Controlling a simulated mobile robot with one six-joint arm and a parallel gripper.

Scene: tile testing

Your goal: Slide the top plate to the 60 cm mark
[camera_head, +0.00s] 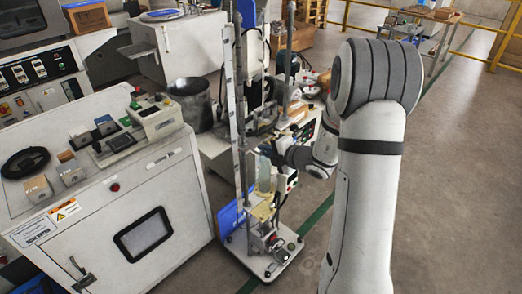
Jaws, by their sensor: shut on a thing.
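A tall upright tester (240,150) stands in the middle of the view, with a pale vertical scale (230,95) on its left side. Its marks are too small to read. My arm comes in from the right, and my dark gripper (271,152) is at the tester's column, about mid-height. It is shut on a part there, which appears to be the top plate; the fingers and most of the plate are hard to make out. Below the gripper are a pale translucent piece and a yellowish plate (262,212). The tester's white base (264,262) rests on the floor.
A white machine cabinet (110,215) with small devices on top stands close on the left. A grey metal pot (190,103) and a bench with equipment are behind the tester. The floor (455,190) to the right of my arm is clear.

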